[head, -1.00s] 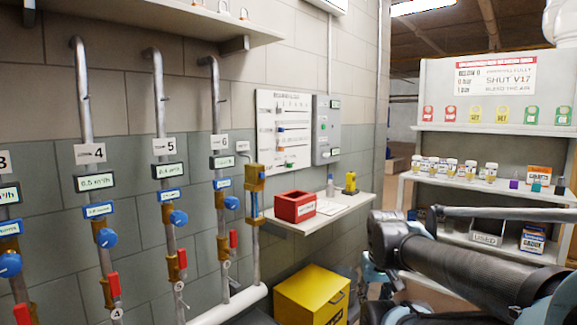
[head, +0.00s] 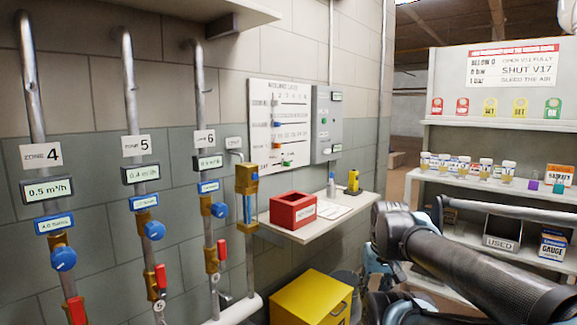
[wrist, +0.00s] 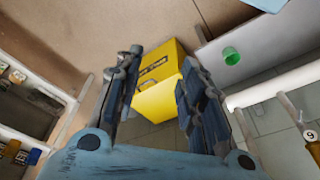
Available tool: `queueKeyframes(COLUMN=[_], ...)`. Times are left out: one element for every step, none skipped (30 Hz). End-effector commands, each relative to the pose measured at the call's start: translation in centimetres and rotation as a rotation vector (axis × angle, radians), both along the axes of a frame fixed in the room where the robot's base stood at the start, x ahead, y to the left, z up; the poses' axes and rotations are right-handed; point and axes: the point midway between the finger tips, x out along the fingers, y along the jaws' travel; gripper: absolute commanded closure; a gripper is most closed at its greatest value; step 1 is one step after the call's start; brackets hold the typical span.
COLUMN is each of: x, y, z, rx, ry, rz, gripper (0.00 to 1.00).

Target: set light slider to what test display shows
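A white slider board (head: 263,155) hangs on the wall in the head view. It has several scale rows with small coloured knobs, among them a blue one (head: 277,124), an orange one (head: 278,146) and a green one (head: 287,163). Its row labels are too small to read, so I cannot tell which is the light slider. A small label that seems to read "TEST" (head: 234,142) sits above a brass-ended gauge tube (head: 247,208); its reading is not legible. My gripper (wrist: 160,62) is open and empty in the wrist view, well away from the board.
A grey control box (head: 326,125) adjoins the board. Below, a wall shelf (head: 330,222) bears a red bin (head: 292,210), a bottle and a yellow device (head: 353,182). A yellow cabinet (head: 311,300) stands on the floor beneath. Valve pipes (head: 133,90) stand left; stocked shelves (head: 450,182) stand right.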

Motion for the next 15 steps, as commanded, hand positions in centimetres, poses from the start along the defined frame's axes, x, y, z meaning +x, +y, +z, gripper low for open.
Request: queueKeyframes(x=[0.8, 1.3, 2.2, 2.8, 3.5, 4.6, 5.4, 6.2, 7.4, 8.3, 9.1, 10.3, 11.2, 12.1, 13.3], y=[0.5, 0.9, 1.6, 2.2, 2.8, 3.8, 4.5, 5.2, 6.0, 6.7, 7.3, 8.2, 8.8, 9.3, 10.0], z=[0.6, 0.9, 1.4, 1.8, 2.3, 3.0, 3.6, 4.1, 4.8, 5.5, 6.0, 6.8, 7.4, 8.0, 8.8], rx=[0.022, 0.038, 0.064, 0.086, 0.109, 0.143, 0.168, 0.193, 0.225, 0.248, 0.272, 0.302, 0.324, 0.344, 0.372], ry=[-0.007, -0.014, -0.024, -0.035, -0.046, -0.065, -0.081, -0.098, -0.121, -0.14, -0.16, -0.188, -0.21, -0.233, -0.266], rz=[0.023, 0.041, 0.071, 0.095, 0.12, 0.158, 0.185, 0.212, 0.248, 0.273, 0.299, 0.333, 0.356, 0.38, 0.411], gripper=[0.63, 0.63, 0.63, 0.63, 0.63, 0.63, 0.63, 0.63, 0.63, 0.63, 0.63, 0.63, 0.63, 0.63, 0.63])
